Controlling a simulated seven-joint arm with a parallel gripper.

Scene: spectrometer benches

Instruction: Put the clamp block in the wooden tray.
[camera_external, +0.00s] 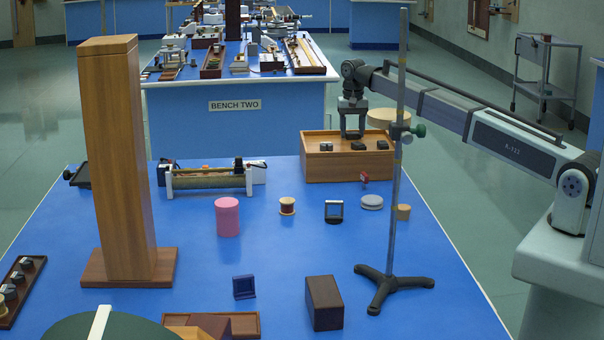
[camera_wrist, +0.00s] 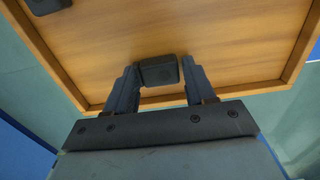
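My gripper (camera_external: 352,135) is above the wooden box with black pieces on top (camera_external: 347,168). In the wrist view its fingers (camera_wrist: 160,88) stand on both sides of a small dark block (camera_wrist: 158,72), which looks like the clamp block, and appear closed on it. Bare wood with a rim (camera_wrist: 225,40) lies beyond the block. In the external view the fingers and block form a dark U, slightly above the box. A low wooden tray (camera_external: 246,325) lies at the front edge of the bench, partly covered by blocks in front of it.
A tall wooden column (camera_external: 125,160) stands at left. A rod stand (camera_external: 390,285) rises near the arm at right. A pink cylinder (camera_external: 228,217), a spool (camera_external: 287,206), a blue angle piece (camera_external: 243,287) and a brown block (camera_external: 323,302) stand on the blue bench between.

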